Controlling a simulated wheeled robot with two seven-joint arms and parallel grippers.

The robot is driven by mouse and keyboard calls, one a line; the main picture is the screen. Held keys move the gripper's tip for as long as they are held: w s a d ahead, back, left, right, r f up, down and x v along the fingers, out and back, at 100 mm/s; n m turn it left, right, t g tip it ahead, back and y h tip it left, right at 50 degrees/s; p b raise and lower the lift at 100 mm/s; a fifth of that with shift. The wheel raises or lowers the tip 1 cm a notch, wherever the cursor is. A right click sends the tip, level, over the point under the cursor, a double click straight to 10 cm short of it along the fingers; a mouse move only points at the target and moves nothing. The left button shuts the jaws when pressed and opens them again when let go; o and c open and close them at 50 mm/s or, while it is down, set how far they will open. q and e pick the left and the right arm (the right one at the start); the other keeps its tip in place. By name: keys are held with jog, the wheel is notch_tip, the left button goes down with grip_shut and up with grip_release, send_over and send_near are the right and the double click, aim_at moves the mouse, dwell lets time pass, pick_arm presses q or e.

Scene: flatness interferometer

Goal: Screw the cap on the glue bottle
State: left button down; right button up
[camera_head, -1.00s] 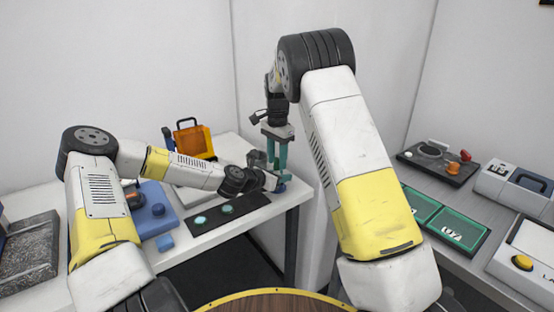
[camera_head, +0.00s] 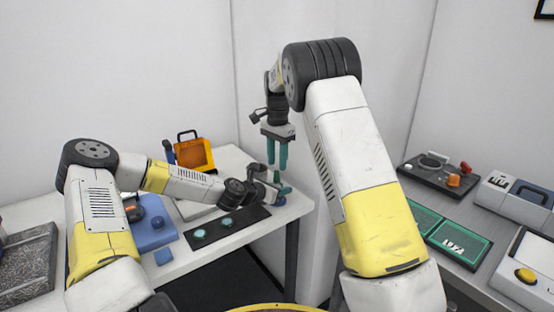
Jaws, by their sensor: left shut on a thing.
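My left gripper (camera_head: 275,188) is at the right end of the white table, low over its top. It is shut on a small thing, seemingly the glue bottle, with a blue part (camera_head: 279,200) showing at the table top. The bottle's outline is mostly hidden by the gripper and is too small to read. My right gripper (camera_head: 277,168) points straight down just above the left one. Its two teal fingers stand apart with a narrow gap, and I see nothing between them. I cannot make out the cap or whether it sits on the bottle.
A black strip with teal discs (camera_head: 243,223) lies left of my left gripper. An orange case (camera_head: 195,154), a blue block (camera_head: 152,226) and a dark textured tray (camera_head: 28,262) stand farther left. A grey bench (camera_head: 455,268) with green-framed panels is at the right.

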aim_at(277, 171)
jog(key=n, duration=0.4)
jog(key=shift+r+n, duration=0.3)
jog(key=shift+n, duration=0.1)
jog(key=n, duration=0.4)
jog(key=shift+a+r, duration=0.1)
jog(key=shift+r, duration=0.2)
jog(key=n, duration=0.3)
jog(key=r+n, duration=0.1)
jog(key=n, duration=0.3)
jog(key=shift+r, duration=0.15)
jog(key=shift+f, duration=4.05)
jog(key=shift+c, duration=0.2)
grip_shut()
